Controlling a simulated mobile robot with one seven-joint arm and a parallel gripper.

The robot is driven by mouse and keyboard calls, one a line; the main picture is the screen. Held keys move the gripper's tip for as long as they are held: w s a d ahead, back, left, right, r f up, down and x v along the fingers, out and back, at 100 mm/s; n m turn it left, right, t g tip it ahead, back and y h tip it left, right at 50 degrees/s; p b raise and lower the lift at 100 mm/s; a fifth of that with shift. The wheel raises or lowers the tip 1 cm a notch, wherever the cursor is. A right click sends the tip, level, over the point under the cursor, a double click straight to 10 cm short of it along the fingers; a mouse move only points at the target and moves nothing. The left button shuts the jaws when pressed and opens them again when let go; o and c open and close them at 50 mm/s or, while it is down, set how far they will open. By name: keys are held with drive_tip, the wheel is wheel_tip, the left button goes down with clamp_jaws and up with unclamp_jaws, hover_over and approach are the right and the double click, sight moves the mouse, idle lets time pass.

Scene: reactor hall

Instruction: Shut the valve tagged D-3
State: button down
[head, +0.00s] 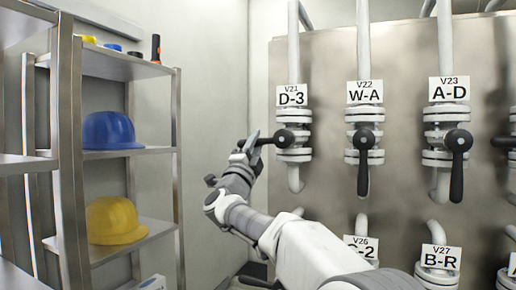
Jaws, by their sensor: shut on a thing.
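The valve tagged D-3 (294,143) is at the left of the upper row on the steel panel, with the small mark V21 above its tag (291,96). Its black lever (271,140) lies about level and points left from the hub, across the pipe. My gripper (251,141) is at the lever's left end and shut on it. The fingers hide part of the lever's end.
Valves W-A (364,137) and A-D (447,138) stand to the right, their black levers hanging down. Another lever (503,142) points left at the right edge. Lower valves include B-R (440,257). A steel shelf (128,154) with helmets stands left.

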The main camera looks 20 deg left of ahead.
drive_tip(key=shift+r+m+h, duration=0.8)
drive_tip(key=shift+m+h, duration=0.3)
drive_tip(key=shift+m, duration=0.2)
drive_tip(key=c, duration=0.7)
unclamp_jaws()
drive_tip(key=shift+f, duration=0.15)
drive_tip(key=shift+f, duration=0.15)
drive_tip(key=v, duration=1.7)
drive_tip(key=shift+s+b, duration=0.15)
drive_tip(key=shift+b, duration=0.25)
